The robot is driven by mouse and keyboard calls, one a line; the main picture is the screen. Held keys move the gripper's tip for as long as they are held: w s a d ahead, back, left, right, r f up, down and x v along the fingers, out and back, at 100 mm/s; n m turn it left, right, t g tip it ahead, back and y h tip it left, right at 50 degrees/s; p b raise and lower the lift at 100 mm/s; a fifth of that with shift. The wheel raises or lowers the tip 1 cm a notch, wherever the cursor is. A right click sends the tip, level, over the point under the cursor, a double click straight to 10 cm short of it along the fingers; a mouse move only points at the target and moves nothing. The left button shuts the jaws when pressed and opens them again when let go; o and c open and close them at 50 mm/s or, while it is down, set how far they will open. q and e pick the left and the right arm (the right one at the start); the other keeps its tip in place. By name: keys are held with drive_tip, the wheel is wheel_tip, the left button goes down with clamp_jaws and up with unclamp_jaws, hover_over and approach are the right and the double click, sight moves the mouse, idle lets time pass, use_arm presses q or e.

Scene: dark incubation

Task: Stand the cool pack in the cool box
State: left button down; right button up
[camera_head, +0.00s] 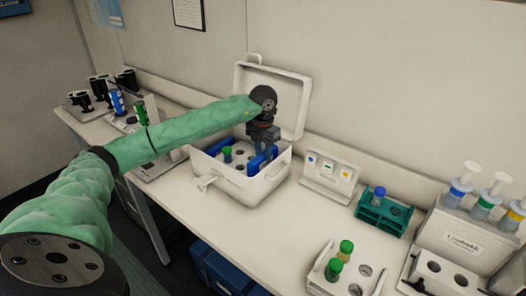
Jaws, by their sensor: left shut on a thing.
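The white cool box (237,187) stands open on the bench, its lid (296,102) tilted up at the back. My left gripper (263,152) points down into the right part of the box and is shut on a blue cool pack (257,164). The pack is upright between the holed insert and the right wall. The fingers hide part of it, and I cannot tell whether it touches the floor of the box. Another blue pack (217,147) shows along the left inner side. A green-capped tube (227,153) sits in the insert. My right gripper is out of view.
Right of the box stand a small panel with coloured labels (327,177), a teal rack (384,212) with a blue-capped tube, and a white rack (320,281) with green-capped tubes. Bottles stand at far right (460,187). Bench space in front of the box is clear.

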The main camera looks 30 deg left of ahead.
sight(263, 162)
use_arm(q)
drive_tip(key=shift+f+b, duration=1.85)
drive_tip(key=shift+f, duration=0.7)
idle(1.3)
drive_tip(key=c, duration=1.1)
unclamp_jaws()
drive_tip(key=shift+o, duration=0.2)
drive_tip(key=shift+r+p, duration=1.4)
drive_tip(key=shift+r, duration=3.3)
